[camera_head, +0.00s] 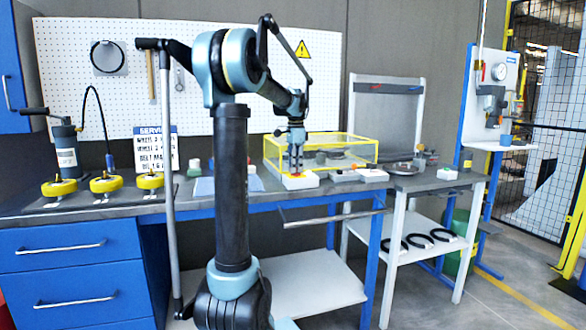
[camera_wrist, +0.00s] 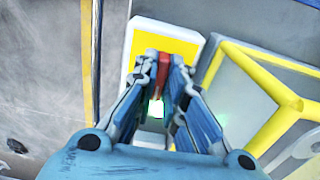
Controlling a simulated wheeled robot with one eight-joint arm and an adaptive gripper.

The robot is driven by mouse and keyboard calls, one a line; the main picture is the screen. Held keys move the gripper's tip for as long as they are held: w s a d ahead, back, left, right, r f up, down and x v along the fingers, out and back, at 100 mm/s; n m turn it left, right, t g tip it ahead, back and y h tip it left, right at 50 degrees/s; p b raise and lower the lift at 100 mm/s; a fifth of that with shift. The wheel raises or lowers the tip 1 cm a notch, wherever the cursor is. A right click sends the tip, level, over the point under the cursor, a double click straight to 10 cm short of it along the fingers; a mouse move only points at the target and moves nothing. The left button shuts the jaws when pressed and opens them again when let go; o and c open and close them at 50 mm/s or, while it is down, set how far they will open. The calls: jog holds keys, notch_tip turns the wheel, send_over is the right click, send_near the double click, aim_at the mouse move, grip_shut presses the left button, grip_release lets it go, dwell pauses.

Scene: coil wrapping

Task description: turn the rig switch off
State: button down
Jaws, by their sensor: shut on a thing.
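The rig switch is a white box with a yellow face (camera_head: 301,182), on the front edge of the bench in the head view. Its yellow and white face (camera_wrist: 178,37) also fills the middle of the wrist view. My gripper (camera_head: 294,168) points down onto it. In the wrist view my gripper (camera_wrist: 163,82) has its fingers closed around a narrow red lever (camera_wrist: 163,68). A bright whitish-green spot (camera_wrist: 155,108) shows between the fingers. The lower part of the lever is hidden by the fingers, and I cannot tell its exact position.
A yellow-framed clear guard (camera_head: 345,142) stands just behind the switch, and its yellow edge (camera_wrist: 262,75) lies close to the right in the wrist view. White boxes (camera_head: 373,174) sit to the right along the bench edge. Yellow wheels (camera_head: 105,184) stand at the left.

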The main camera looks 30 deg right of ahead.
jog(key=shift+w+n, duration=0.2)
jog(key=shift+n, duration=0.1)
jog(key=n, duration=0.3)
jog(key=shift+d+r+n, duration=0.1)
jog(key=shift+n, duration=0.3)
jog(key=n, duration=0.4)
jog(key=shift+n, duration=0.3)
jog(key=n, duration=0.4)
jog(key=shift+w, duration=0.1)
jog(key=n, duration=0.4)
jog(key=shift+n, duration=0.6)
jog(key=c, duration=1.7)
grip_release()
jog(key=shift+o, duration=0.2)
